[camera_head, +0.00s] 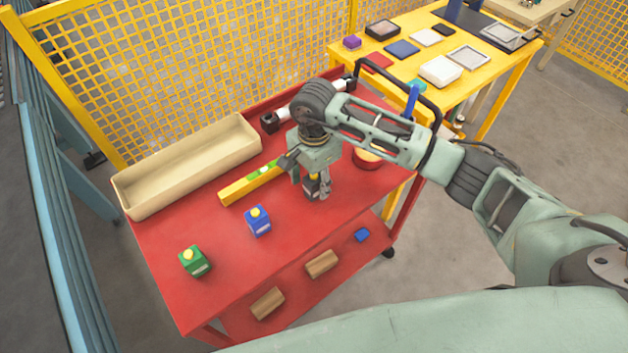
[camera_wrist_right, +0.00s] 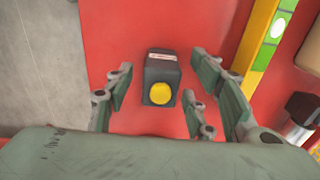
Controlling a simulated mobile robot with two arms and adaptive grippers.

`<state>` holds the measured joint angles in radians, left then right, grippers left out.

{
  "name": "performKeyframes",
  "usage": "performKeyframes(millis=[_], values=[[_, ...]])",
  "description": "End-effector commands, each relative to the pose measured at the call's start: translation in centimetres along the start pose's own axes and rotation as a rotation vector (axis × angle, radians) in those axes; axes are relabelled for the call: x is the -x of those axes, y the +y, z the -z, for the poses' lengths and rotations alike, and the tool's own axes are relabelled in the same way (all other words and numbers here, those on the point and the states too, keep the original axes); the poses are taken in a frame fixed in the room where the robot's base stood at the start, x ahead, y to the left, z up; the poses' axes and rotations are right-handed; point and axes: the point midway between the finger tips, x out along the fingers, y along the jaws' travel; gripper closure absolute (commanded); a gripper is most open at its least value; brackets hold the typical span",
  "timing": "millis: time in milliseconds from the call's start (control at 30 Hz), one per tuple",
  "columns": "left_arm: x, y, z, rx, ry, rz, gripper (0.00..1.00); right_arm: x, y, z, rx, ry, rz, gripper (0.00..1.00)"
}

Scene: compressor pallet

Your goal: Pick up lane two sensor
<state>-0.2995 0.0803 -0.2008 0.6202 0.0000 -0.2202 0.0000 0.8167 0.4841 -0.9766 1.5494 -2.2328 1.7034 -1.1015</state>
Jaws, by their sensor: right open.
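A dark grey box-shaped sensor with a round yellow top (camera_wrist_right: 160,94) and a pale label stands on the red table. In the right wrist view it is between the spread fingers of my right gripper (camera_head: 319,186), with gaps on both sides. In the head view the gripper is low over it, pointing down and partly hiding it. A blue sensor (camera_head: 258,222) and a green sensor (camera_head: 195,262), both with yellow tops, stand apart to the left. I cannot read which one is marked lane two. My left gripper is not in view.
A beige tray (camera_head: 190,168) lies along the back of the red table (camera_head: 225,290). A yellow bar with green marks (camera_head: 236,190) lies behind the sensors. Wooden blocks (camera_head: 322,264) and a blue block (camera_head: 362,235) are on the lower shelf. A yellow table (camera_head: 505,62) stands behind.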

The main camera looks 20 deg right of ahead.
Motion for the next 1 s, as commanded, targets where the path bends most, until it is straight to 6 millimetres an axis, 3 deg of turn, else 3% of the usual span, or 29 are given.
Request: performKeyframes(millis=[100,333,900,1000], values=[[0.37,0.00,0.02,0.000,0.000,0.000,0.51,-0.96,0.04,-0.02,0.000,-0.001,-0.001,0.50],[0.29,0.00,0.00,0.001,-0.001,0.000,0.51,-1.20,-0.01,0.02,0.000,0.000,0.001,0.50],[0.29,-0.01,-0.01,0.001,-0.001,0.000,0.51,-1.16,-0.01,0.00,0.000,-0.001,0.001,0.99],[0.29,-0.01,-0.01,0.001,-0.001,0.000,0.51,-1.13,-0.03,0.00,0.000,-0.001,0.002,1.00]])
